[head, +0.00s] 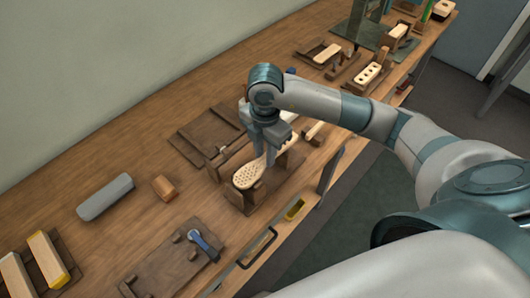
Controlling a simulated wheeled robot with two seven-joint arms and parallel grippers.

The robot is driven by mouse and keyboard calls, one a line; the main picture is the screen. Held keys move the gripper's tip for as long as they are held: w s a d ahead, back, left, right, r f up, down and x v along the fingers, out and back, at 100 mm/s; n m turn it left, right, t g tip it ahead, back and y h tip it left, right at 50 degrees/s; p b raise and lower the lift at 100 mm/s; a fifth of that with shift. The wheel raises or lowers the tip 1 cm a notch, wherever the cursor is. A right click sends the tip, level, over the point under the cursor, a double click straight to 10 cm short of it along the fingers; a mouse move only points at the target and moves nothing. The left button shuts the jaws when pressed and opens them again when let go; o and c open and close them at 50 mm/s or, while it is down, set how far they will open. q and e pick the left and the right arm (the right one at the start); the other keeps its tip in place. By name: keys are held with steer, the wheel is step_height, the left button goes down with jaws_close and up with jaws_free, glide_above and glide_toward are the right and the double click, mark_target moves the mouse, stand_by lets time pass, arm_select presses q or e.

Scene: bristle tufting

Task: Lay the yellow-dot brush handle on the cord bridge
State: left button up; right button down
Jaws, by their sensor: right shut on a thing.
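My right gripper (270,152) points down over the middle of the bench and is shut on a pale wooden brush handle (248,174). The handle's rounded, hole-dotted head sticks out toward the lower left, and its neck runs between the fingers. No yellow dot can be made out on it. Just under it is a dark wooden stand (250,207), which may be the cord bridge. I cannot tell whether the handle touches it. My left gripper is not in view.
A grey block (105,197) and a small brown block (165,188) lie to the left. A board with a blue-handled tool (204,242) lies in front. Dark trays (203,131) stand behind the gripper. Several wooden pieces crowd the far end.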

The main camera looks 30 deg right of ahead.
steer(key=shift+f+b, duration=0.3)
steer(key=shift+f, duration=0.1)
steer(key=c, duration=1)
jaws_free()
steer(key=shift+r, duration=0.15)
steer(key=shift+r+p, duration=3)
steer(key=shift+r, duration=0.85)
steer(key=shift+s, duration=0.1)
